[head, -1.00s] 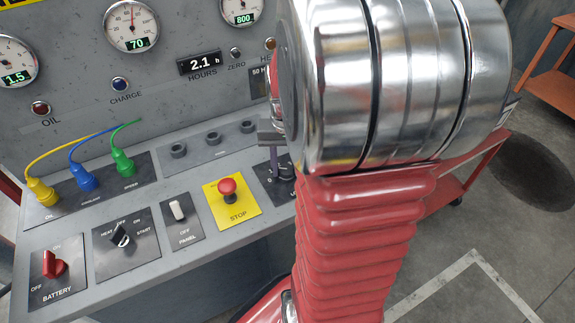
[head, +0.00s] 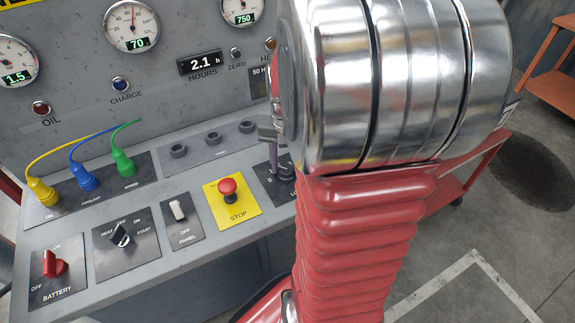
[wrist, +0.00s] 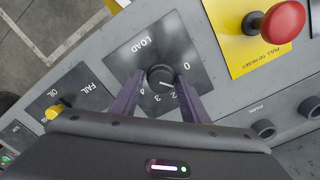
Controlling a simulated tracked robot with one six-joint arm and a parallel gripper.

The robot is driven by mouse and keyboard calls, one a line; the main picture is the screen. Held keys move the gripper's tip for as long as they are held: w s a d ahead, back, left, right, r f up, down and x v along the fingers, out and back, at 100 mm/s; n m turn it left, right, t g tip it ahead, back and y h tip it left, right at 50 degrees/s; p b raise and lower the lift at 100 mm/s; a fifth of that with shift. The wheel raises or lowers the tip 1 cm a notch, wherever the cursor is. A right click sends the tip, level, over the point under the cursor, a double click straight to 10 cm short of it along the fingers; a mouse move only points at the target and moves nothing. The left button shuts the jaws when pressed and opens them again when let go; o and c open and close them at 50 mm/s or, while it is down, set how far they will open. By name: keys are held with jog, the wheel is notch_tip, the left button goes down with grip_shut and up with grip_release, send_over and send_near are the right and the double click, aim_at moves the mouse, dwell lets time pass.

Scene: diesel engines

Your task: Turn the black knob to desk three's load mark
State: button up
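The black knob (wrist: 160,76) sits on a dark LOAD plate (wrist: 132,52), upside down in the wrist view. Figures 0, 2, 3 and 4 are readable around it; the spot between 0 and 2 is behind a finger. The knob's white pointer line appears to point roughly toward the 2. My gripper (wrist: 161,79) has one purple finger on each side of the knob, close against it, and looks shut on it. In the head view my gripper (head: 272,155) is over the LOAD plate (head: 270,177), partly hidden by my arm, which also covers the knob.
A red stop button (head: 228,188) on a yellow plate is beside the LOAD plate. A yellow-tipped FAIL switch (wrist: 55,111) lies on the other side. Park sockets (head: 213,138) are behind. A gauge (head: 243,10) reads 750; another (head: 131,25) reads 70.

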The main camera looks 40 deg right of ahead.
aim_at(287, 169)
jog(key=shift+o, duration=1.4)
jog(key=shift+a, duration=0.1)
notch_tip(287, 169, up, 14)
jog(key=shift+f, duration=0.15)
